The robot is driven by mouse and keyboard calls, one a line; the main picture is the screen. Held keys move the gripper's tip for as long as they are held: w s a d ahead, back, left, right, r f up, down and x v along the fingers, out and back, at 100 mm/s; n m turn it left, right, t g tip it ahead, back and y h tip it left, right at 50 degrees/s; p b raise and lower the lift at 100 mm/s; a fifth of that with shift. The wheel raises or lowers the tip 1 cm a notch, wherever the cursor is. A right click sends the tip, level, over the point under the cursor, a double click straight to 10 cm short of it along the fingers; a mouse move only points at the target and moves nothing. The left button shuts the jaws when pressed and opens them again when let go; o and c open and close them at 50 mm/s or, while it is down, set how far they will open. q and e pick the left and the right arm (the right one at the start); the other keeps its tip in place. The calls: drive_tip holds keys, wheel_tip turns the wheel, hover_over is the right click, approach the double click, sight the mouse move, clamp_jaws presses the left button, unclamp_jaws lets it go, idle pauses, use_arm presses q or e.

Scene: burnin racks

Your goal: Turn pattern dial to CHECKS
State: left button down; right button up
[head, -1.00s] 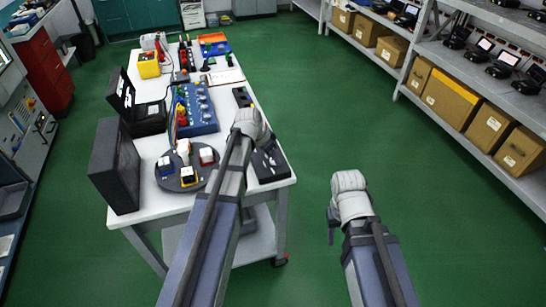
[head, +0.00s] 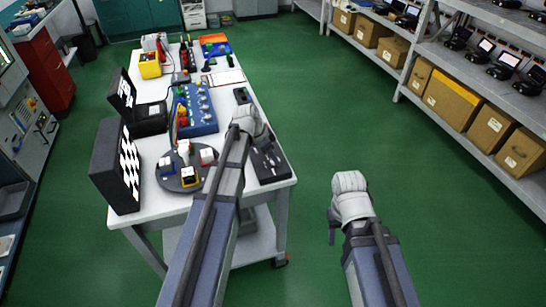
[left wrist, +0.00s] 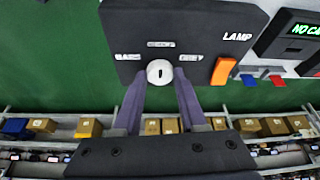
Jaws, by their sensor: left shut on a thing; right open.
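The pattern dial (left wrist: 158,72) is a round white knob with a short dark mark on a dark control box (left wrist: 200,20). It sits between the fingers of my left gripper (left wrist: 160,88), which is shut on it. Small labels stand left, above and right of the knob; they are blurred, and the mark seems to point toward the top one. In the head view my left gripper (head: 245,128) is over the box (head: 270,165) at the table's right edge, and my arm hides the dial. A monitor (head: 130,165) shows black and white checks. My right gripper (head: 333,225) is open and empty over the floor.
An orange LAMP switch (left wrist: 223,71) is right of the dial. A round turntable (head: 188,180) with several small blocks, a blue panel (head: 197,108) and a black case (head: 150,118) stand on the white table (head: 150,205). Shelves (head: 450,75) stand right, across clear green floor.

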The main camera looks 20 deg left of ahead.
use_arm(q)
drive_tip(key=shift+c, duration=2.3)
unclamp_jaws()
drive_tip(key=p+v, duration=0.7)
drive_tip(key=shift+r, duration=0.35)
drive_tip(key=shift+s+a, duration=0.1)
drive_tip(key=shift+a, duration=0.05)
drive_tip(key=s+d+n+g+y, duration=0.1)
drive_tip(key=s+d+n+y, duration=0.1)
drive_tip(key=s+d, duration=0.6)
drive_tip(key=s+d+f+n+g+y, duration=0.1)
drive_tip(key=s+d+n+g+y, duration=0.1)
drive_tip(key=s+d, duration=0.6)
drive_tip(key=s+n, duration=0.1)
drive_tip(key=s, duration=0.4)
drive_tip(key=shift+s+d+f+n+y, duration=0.25)
drive_tip(key=shift+s+d+n+y, duration=0.05)
drive_tip(key=shift+s+n+y, duration=0.1)
